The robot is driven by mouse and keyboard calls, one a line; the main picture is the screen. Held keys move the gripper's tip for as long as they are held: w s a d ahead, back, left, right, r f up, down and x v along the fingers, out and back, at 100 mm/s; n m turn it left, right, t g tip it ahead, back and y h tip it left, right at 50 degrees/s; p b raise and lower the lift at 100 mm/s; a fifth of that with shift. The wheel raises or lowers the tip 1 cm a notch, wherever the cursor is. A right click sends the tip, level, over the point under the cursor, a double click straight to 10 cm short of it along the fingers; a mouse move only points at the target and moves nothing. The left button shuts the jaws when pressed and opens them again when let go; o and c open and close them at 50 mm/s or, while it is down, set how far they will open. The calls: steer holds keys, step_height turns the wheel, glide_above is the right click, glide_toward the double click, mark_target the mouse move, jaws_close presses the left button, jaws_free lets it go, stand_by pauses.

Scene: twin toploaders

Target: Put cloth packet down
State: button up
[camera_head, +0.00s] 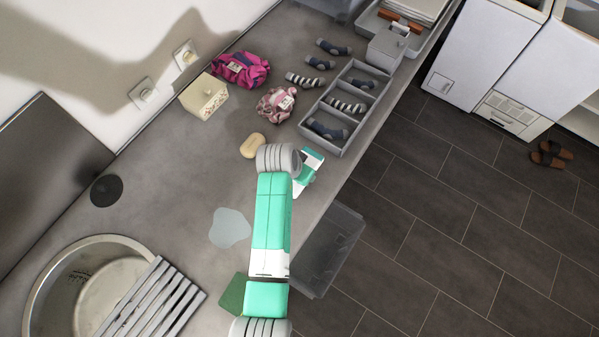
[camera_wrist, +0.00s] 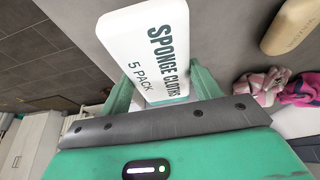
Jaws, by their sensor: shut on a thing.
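The cloth packet is a white and green pack printed "SPONGE CLOTHS 5 PACK". In the wrist view the packet (camera_wrist: 150,45) sits between the two green fingers of my gripper (camera_wrist: 160,85), which is shut on it. In the head view the packet (camera_head: 308,167) shows at the end of my arm, near the counter's right edge. My gripper is mostly hidden under my arm in the head view. I cannot tell whether the packet touches the counter.
A soap bar (camera_head: 253,145) lies left of the packet. A grey divided tray (camera_head: 333,129) with socks is above it, with a pink patterned bundle (camera_head: 276,105) beside it. A water puddle (camera_head: 230,228) and a sink (camera_head: 45,290) are lower left. A clear bin (camera_head: 335,245) stands below the counter edge.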

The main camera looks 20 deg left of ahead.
steer(key=shift+s+x, duration=0.15)
steer(key=shift+x, duration=0.7)
steer(key=shift+s+x, duration=0.2)
steer(key=shift+x, duration=0.7)
steer(key=shift+a+f, duration=0.15)
steer(key=shift+f+b, duration=0.15)
steer(key=shift+b, duration=0.15)
steer(key=o, duration=1)
steer(key=shift+s+r, duration=0.1)
steer(key=shift+r, duration=0.3)
steer(key=p+v, duration=0.2)
steer(key=v, duration=0.9)
steer(key=shift+s+r, duration=0.15)
steer(key=shift+r, duration=0.1)
